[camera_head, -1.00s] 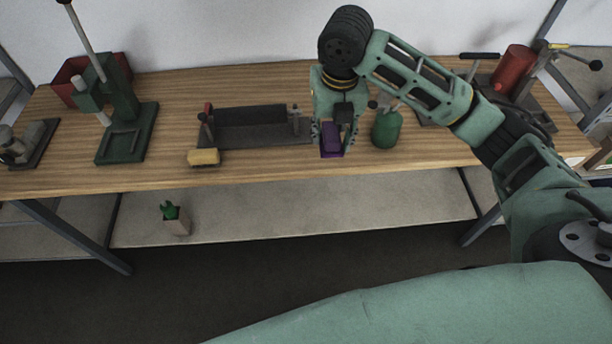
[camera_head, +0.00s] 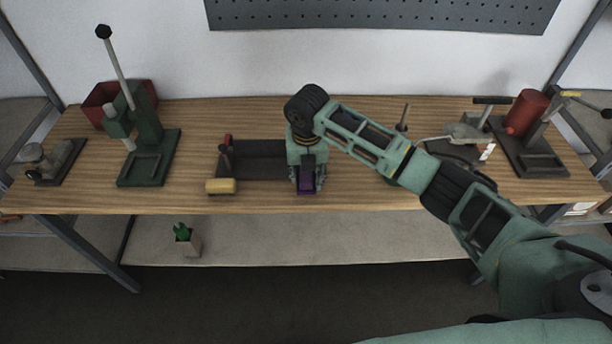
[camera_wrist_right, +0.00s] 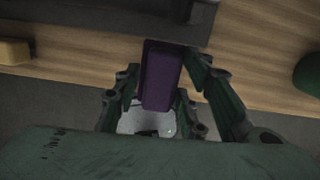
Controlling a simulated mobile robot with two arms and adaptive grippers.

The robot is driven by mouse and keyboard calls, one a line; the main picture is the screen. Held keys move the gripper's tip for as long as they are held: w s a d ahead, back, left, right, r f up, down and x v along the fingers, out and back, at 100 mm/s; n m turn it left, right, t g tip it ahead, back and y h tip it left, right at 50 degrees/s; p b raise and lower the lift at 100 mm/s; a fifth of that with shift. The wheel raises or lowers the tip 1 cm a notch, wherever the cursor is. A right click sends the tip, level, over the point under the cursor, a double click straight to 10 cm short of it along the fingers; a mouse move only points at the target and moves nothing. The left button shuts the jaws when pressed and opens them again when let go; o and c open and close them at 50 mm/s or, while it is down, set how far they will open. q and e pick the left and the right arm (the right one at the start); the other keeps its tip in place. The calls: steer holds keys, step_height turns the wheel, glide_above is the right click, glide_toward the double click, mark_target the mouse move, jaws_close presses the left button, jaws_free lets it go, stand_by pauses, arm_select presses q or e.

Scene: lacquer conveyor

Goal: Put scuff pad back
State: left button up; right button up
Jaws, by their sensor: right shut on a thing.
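The purple scuff pad (camera_head: 306,182) is held in my right gripper (camera_head: 306,188), above the front part of the wooden bench top, to the right of a yellow block. In the right wrist view the pad (camera_wrist_right: 160,75) sits between the two fingers of the right gripper (camera_wrist_right: 165,105), which are shut on it. A dark grey tray or holder (camera_head: 255,160) lies on the bench just left of and partly behind the gripper. I cannot tell whether it is the pad's place. My left gripper is not in view.
A yellow block (camera_head: 221,186) lies at the bench's front edge. A green press (camera_head: 148,130) and red bin (camera_head: 100,104) stand at left. A red cylinder (camera_head: 526,112) stands at right. A potted cactus (camera_head: 187,242) stands on the lower shelf (camera_head: 320,248).

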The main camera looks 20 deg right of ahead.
mark_target(306, 178)
step_height(306, 178, down, 2)
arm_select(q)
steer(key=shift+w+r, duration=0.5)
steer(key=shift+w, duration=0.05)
arm_select(e)
steer(key=shift+f, duration=0.1)
steer(key=shift+f, duration=0.1)
steer(key=o, duration=1)
steer(key=shift+r, duration=0.45)
steer(key=r, duration=0.3)
steer(key=s+r+b, duration=0.1)
steer(key=r, duration=0.3)
steer(key=r+b, duration=0.1)
steer(key=r, duration=0.3)
steer(key=shift+s+a+r, duration=0.15)
steer(key=shift+s, duration=0.1)
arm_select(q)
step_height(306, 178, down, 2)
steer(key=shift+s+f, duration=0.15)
